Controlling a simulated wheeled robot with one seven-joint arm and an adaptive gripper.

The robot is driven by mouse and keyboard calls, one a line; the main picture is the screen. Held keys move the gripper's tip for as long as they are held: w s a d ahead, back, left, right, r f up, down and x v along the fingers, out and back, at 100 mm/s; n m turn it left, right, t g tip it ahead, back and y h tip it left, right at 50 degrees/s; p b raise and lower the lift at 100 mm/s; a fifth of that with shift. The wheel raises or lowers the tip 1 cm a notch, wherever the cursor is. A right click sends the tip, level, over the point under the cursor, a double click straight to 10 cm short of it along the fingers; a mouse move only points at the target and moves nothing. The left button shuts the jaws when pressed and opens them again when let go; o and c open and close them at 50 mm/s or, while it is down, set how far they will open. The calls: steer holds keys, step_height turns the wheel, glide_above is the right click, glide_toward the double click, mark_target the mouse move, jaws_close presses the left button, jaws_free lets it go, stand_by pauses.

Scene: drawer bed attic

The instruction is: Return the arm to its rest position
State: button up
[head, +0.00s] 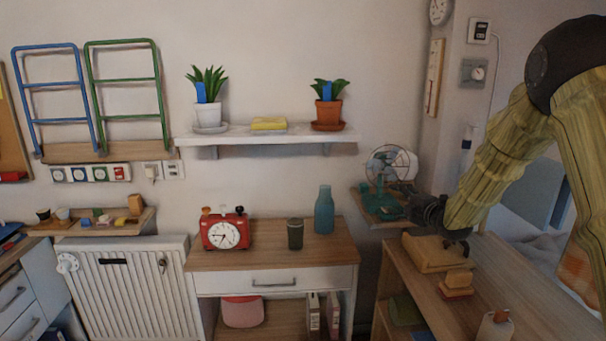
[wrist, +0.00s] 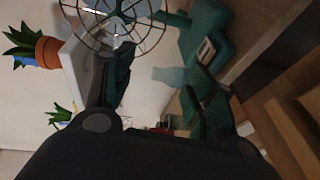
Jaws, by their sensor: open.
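My arm comes in from the right in the head view, with a yellow-green ribbed sleeve and a dark round joint. It bends down, and my dark gripper (head: 447,228) hangs at its end, beside the fan's shelf and close above the tan wooden holder on the right-hand bench. In the wrist view my gripper (wrist: 162,88) has its two dark fingers spread apart, with nothing held between them. The fan (wrist: 112,22) shows just beyond the fingers there. It also shows in the head view (head: 389,164), left of my gripper. The exact gap between fingers and fan is unclear.
The right-hand bench (head: 530,285) bears a tan wooden holder (head: 428,254), a small block (head: 457,280) and a paper roll (head: 495,327). The desk (head: 270,258) holds a red clock (head: 225,232), a dark cup (head: 295,234) and a teal bottle (head: 324,212). A wall shelf (head: 265,137) is above.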

steer(key=s+a+f+m+g+p, duration=0.1)
steer(key=s+a+f+m, duration=0.1)
steer(key=s+a+f, duration=0.4)
steer(key=s+a+f+m+g+p, duration=0.1)
steer(key=a+f+m, duration=0.2)
steer(key=a+f, duration=0.55)
steer(key=s+d+f+m+g+h+b, duration=0.1)
steer(key=s+f+m+g+b, duration=0.2)
steer(key=s+f, duration=0.9)
steer(key=s+f+m+g+h+b, duration=0.15)
steer(key=s+f+m, duration=0.35)
steer(key=s+f, duration=0.75)
steer(key=s+d+f+m+g+h+b, duration=0.1)
steer(key=s+d+f+m+g, duration=0.15)
steer(key=s+f, duration=0.65)
steer(key=s+d+f+m+g+h+b, duration=0.1)
steer(key=s+d+f+m+g, duration=0.2)
steer(key=s, duration=1.1)
steer(key=s+d+f+m+g+h+b, duration=0.1)
steer(key=s+f+m+g, duration=0.3)
steer(key=s, duration=0.8)
step_height(320, 180, up, 13)
steer(key=p, duration=1.3)
steer(key=shift+w+d+t, duration=0.2)
steer(key=shift+t, duration=0.1)
steer(key=shift+f, duration=0.15)
